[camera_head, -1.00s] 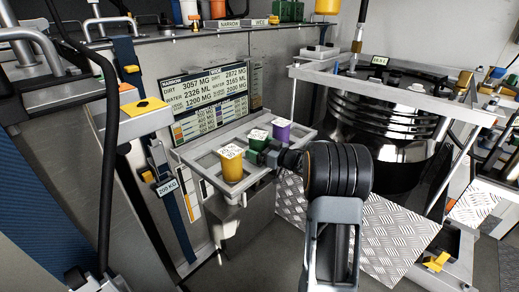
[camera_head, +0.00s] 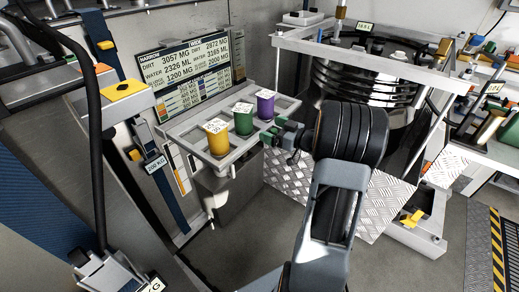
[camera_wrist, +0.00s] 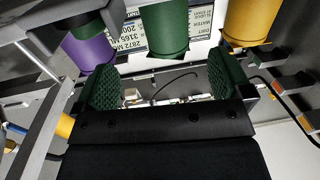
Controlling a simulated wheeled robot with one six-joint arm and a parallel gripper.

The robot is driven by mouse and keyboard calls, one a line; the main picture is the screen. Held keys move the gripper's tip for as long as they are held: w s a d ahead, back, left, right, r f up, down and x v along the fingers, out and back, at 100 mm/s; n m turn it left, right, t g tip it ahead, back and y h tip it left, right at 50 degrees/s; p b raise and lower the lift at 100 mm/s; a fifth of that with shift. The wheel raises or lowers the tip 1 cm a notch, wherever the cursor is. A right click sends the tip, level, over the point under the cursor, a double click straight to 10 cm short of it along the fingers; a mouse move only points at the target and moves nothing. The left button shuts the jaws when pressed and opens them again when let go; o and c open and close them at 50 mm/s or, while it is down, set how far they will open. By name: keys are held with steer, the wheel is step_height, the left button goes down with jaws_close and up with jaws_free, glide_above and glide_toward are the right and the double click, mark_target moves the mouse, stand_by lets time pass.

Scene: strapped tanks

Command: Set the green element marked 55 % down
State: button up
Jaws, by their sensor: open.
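The green element (camera_head: 243,121) stands upright in the rack (camera_head: 222,160), between a yellow element (camera_head: 216,139) and a purple element (camera_head: 265,104). Its white top label is too small to read. My gripper (camera_head: 277,133) is just to the right of the green element and apart from it. In the wrist view the two green padded fingers (camera_wrist: 165,85) are spread with nothing between them. The green element (camera_wrist: 165,28) shows there beyond the fingertips, with the purple element (camera_wrist: 88,52) to the left and the yellow element (camera_wrist: 250,22) to the right.
A display panel (camera_head: 190,65) with readings is on the wall behind the rack. A black banded tank (camera_head: 365,80) stands at the back right. A yellow-topped block (camera_head: 124,90) and a strap with a 200 KG tag (camera_head: 155,163) are left of the rack.

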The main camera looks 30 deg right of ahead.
steer(key=w+a+r+m+g+h, duration=0.1)
steer(key=a+r+m+g+h, duration=0.3)
steer(key=h, duration=0.6)
steer(key=s+a+f+m+g, duration=0.1)
steer(key=s+a+f+g, duration=0.2)
steer(key=s+a, duration=0.4)
steer(key=s+a+f+m+g+y, duration=0.1)
steer(key=s+a+f+g, duration=0.2)
steer(key=s, duration=1.1)
steer(key=a+g, duration=0.2)
steer(key=a, duration=0.2)
steer(key=shift+s+a+g, duration=0.2)
steer(key=shift+g, duration=0.1)
